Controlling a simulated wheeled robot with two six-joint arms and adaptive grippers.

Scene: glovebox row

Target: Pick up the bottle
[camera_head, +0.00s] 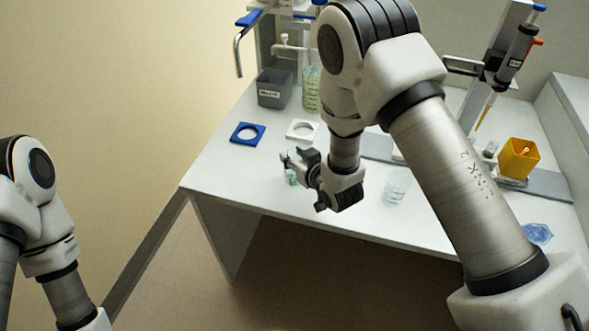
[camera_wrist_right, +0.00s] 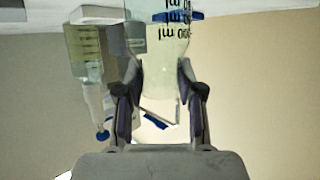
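A clear bottle (camera_wrist_right: 166,70) with black graduation marks and pale liquid shows between the fingers of my right gripper (camera_wrist_right: 160,75) in the right wrist view, where the scene appears upside down. In the head view, the fingers of my right gripper (camera_head: 289,164) are at the front left part of the table, beside a small greenish clear object (camera_head: 291,177) partly hidden by them. I cannot tell whether the fingers touch the bottle. My left arm enters at the lower left; its gripper is outside the view.
A grey bin (camera_head: 274,92) and a tall graduated bottle (camera_head: 312,92) stand at the back of the white table (camera_head: 225,165). A blue square holder (camera_head: 247,133), a white holder (camera_head: 301,131), a clear beaker (camera_head: 396,188) and a yellow box (camera_head: 518,158) surround my right arm.

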